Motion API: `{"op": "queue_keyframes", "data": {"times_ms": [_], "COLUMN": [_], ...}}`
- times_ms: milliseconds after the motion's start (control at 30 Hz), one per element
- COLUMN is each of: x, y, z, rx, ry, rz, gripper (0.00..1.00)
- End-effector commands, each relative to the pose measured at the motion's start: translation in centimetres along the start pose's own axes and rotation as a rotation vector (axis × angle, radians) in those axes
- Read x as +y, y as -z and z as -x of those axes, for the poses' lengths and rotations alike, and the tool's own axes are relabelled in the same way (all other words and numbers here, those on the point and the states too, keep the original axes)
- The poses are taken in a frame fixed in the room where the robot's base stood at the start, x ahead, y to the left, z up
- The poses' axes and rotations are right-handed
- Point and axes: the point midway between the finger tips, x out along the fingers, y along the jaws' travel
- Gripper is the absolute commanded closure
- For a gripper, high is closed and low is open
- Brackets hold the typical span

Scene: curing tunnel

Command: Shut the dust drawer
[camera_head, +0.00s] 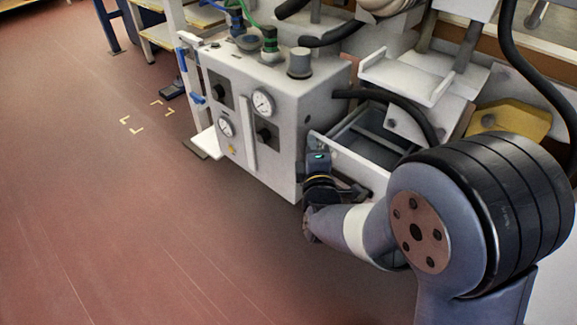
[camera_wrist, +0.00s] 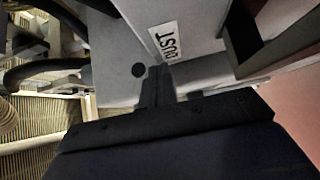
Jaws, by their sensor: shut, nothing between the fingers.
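The dust drawer (camera_head: 352,166) stands out from the machine in the head view, its open top showing a dark interior. Its pale front carries a "DUST" label (camera_wrist: 167,42) in the wrist view. A dark bar, seemingly the drawer's handle (camera_wrist: 238,38), lies to the right of the label. My gripper (camera_head: 362,191) is at the drawer's front in the head view. In the wrist view my gripper's fingers (camera_wrist: 157,76) are shut and empty, pointing at the front panel just below the label. I cannot tell whether the fingertips touch the panel.
A grey control box (camera_head: 250,120) with gauges and knobs stands left of the drawer. A black hose (camera_head: 400,105) arches over the drawer. A white tray-like part (camera_head: 405,78) is above and behind it.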

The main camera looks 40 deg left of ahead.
Motion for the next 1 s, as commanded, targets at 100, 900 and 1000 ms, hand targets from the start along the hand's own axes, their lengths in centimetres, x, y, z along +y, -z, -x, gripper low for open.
{"op": "queue_keyframes", "data": {"times_ms": [100, 900, 1000], "x": [-0.2, -0.1, 0.0], "y": [-2.7, -13.1, -13.3], "z": [-2.5, -13.2, -13.4], "rx": [-0.007, -0.001, 0.000], "ry": [-0.004, -0.001, 0.000], "rz": [0.000, 0.000, 0.000], "gripper": [1.00, 1.00, 1.00]}}
